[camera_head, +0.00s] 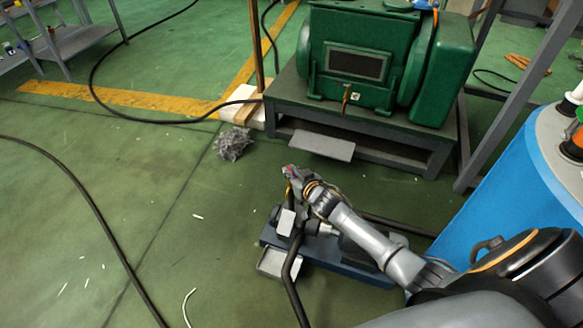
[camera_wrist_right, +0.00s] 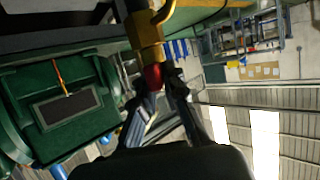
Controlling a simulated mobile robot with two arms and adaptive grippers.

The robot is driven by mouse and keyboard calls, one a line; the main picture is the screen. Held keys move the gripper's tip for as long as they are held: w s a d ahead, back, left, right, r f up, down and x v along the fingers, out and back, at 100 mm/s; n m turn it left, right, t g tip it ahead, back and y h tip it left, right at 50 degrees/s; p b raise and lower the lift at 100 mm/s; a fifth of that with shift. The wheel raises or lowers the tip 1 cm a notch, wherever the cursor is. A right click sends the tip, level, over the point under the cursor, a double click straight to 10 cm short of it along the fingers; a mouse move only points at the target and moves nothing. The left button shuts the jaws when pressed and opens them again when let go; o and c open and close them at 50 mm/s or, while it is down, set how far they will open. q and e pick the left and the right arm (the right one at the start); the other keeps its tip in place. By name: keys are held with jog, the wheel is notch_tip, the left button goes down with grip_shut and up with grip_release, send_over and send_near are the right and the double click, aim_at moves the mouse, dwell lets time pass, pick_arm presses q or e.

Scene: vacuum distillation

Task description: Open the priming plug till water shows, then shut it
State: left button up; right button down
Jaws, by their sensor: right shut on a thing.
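The priming plug looks to be the small red piece (camera_wrist_right: 153,76) at the end of a brass fitting (camera_wrist_right: 147,35) in the right wrist view. My right gripper (camera_wrist_right: 158,90) is shut on this red piece, with a finger on each side. In the head view my right gripper (camera_head: 291,174) is above the small pump on its blue base (camera_head: 345,265), at the top of the pump's left end. The gripper mostly hides the plug there, and only a speck of red shows. I see no water at the plug. My left gripper is not in view.
A big green machine (camera_head: 420,85) stands on a dark steel stand (camera_head: 400,145) behind the pump. A blue drum (camera_head: 530,195) is at the right. A black hose (camera_head: 290,275) rises at the pump's left end, and a metal tray (camera_head: 275,263) lies beside it. Open floor lies left.

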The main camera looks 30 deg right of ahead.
jog(key=shift+w+d+r+n, duration=0.1)
jog(key=shift+d+r+n, duration=0.05)
jog(key=shift+r+n, duration=0.15)
jog(key=shift+n+y+p, duration=0.5)
jog(key=shift+y, duration=0.3)
jog(key=shift+w+d+n+y, duration=0.1)
jog(key=shift+n+y, duration=0.5)
jog(key=shift+y, duration=0.1)
jog(key=n+y, duration=0.1)
jog(key=n+g+y+b, duration=0.1)
jog(key=y, duration=0.1)
jog(key=shift+f+n, duration=0.25)
jog(key=shift+n, duration=0.15)
jog(key=shift+n+g+y+b, duration=0.7)
jog(key=shift+y+b, duration=0.2)
jog(key=shift+n+g+y+b, duration=0.4)
jog(key=shift+n+y+b, duration=0.1)
jog(key=shift+n, duration=0.1)
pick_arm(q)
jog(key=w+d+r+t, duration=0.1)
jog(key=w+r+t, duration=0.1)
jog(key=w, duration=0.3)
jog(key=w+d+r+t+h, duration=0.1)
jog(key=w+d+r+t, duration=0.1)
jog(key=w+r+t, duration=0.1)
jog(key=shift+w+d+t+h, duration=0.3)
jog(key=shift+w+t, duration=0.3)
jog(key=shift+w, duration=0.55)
pick_arm(e)
jog(key=shift+r, duration=0.1)
